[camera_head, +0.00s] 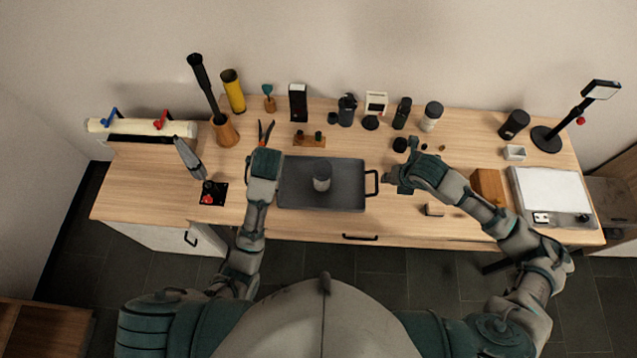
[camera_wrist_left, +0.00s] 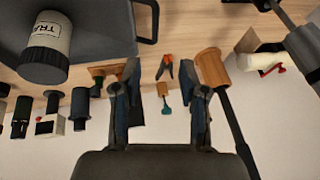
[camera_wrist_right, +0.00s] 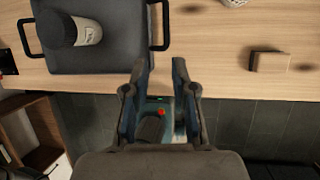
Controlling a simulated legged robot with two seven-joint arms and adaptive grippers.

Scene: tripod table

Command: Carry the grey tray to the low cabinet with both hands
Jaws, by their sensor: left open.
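The grey tray (camera_head: 345,197) lies on the wooden workbench with a grey and black canister (camera_head: 322,178) standing on it. In the head view its black right handle (camera_head: 374,183) is clear, and my left arm hides the left end. My left gripper (camera_head: 264,152) is open and empty at the tray's left end. The left wrist view shows a tray handle (camera_wrist_left: 155,22) beyond the fingers, apart from them. My right gripper (camera_head: 390,179) is open and empty just right of the right handle. In the right wrist view this handle (camera_wrist_right: 165,28) is near the fingertips, not between them.
A low wooden cabinet (camera_head: 42,335) stands on the floor at the lower left. Bottles and tools line the bench's back edge. A small wooden block (camera_head: 434,209) lies right of the tray. A red-and-black item (camera_head: 208,194) sits to its left.

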